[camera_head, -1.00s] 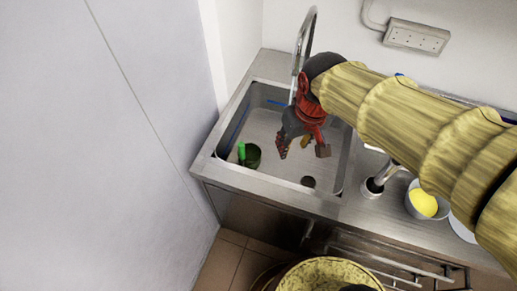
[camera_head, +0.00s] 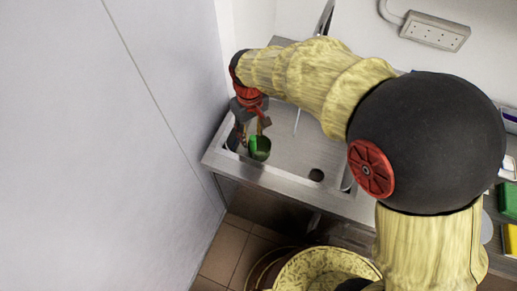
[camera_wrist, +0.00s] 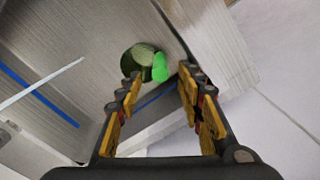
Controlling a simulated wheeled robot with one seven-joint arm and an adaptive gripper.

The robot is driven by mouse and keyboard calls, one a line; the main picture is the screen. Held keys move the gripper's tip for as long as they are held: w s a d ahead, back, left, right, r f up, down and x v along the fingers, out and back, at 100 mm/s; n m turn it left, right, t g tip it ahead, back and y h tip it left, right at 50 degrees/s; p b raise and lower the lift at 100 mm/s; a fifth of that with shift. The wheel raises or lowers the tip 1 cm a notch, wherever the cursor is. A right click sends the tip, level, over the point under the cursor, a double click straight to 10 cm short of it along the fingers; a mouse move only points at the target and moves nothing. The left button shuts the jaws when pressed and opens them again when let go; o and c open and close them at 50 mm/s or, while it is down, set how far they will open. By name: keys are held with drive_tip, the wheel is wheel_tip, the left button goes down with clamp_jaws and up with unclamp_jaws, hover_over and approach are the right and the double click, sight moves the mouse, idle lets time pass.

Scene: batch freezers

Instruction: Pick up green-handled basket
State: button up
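The green-handled basket is a small round dark green container (camera_head: 262,152) with a bright green handle (camera_head: 253,144) on its left side. It sits in the left part of the steel sink (camera_head: 295,155). In the wrist view the basket (camera_wrist: 134,60) lies beyond my fingertips, with its handle (camera_wrist: 160,68) pointing toward the right finger. My gripper (camera_head: 252,130) is above and just left of the basket, pointing down into the sink. In the wrist view my gripper (camera_wrist: 157,92) is open, with nothing between its fingers.
A white wall panel (camera_head: 110,150) rises close on the left of the sink. The tap (camera_head: 325,18) stands behind the sink. A drain hole (camera_head: 316,175) is in the sink floor to the right. A socket strip (camera_head: 435,31) is on the back wall.

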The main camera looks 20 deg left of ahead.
sight(253, 146)
drive_tip(key=f+b, duration=0.1)
drive_tip(key=f, duration=0.2)
drive_tip(key=f+b, duration=0.1)
drive_tip(key=f, duration=0.3)
drive_tip(key=shift+s+d+f+b, duration=0.15)
drive_tip(key=shift+s+b, duration=0.05)
drive_tip(key=shift+b, duration=0.2)
drive_tip(key=shift+c, duration=0.4)
clamp_jaws()
